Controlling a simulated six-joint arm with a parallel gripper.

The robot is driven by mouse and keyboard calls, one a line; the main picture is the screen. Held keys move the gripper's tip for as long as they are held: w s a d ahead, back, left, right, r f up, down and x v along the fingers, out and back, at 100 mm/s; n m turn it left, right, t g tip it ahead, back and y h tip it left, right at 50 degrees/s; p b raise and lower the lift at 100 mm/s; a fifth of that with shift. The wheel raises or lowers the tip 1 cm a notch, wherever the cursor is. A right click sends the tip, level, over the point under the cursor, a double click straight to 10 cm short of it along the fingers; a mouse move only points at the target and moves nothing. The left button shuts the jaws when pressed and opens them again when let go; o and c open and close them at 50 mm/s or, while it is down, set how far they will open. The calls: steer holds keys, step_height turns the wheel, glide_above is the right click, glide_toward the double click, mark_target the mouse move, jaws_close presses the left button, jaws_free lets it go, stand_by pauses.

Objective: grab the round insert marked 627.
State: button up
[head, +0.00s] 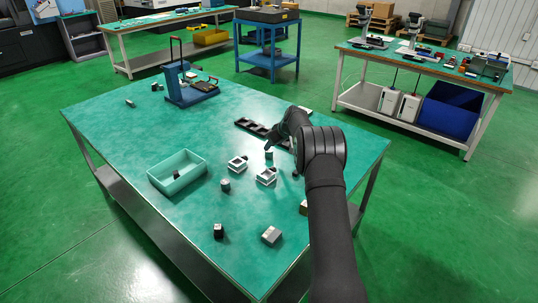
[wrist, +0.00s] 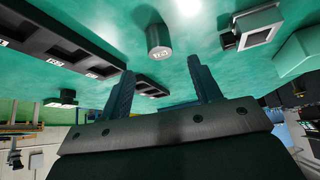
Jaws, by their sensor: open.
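A grey round insert (wrist: 158,40) stands on the teal table just beyond my open fingers in the wrist view. It carries a small white label, too small to read surely as 627. In the head view a small round insert (head: 269,156) stands just below my gripper (head: 271,145). My gripper also shows in the wrist view (wrist: 158,68), its two dark fingers apart with nothing between them. The insert lies roughly in line with the gap, apart from the fingertips. Another round insert (head: 225,185) stands farther left and nearer the front; its marking is unreadable.
A dark slotted rack (head: 249,125) with small labels lies behind my gripper. Pale square frames (head: 237,163) sit near the insert. A teal open tray (head: 193,170) holds a small dark thing. A metal block (head: 271,235) lies in front. The table's left side is largely clear.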

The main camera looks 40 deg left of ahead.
mark_target(269, 151)
steer(key=shift+x, duration=3.65)
steer(key=shift+d, duration=0.1)
jaws_close()
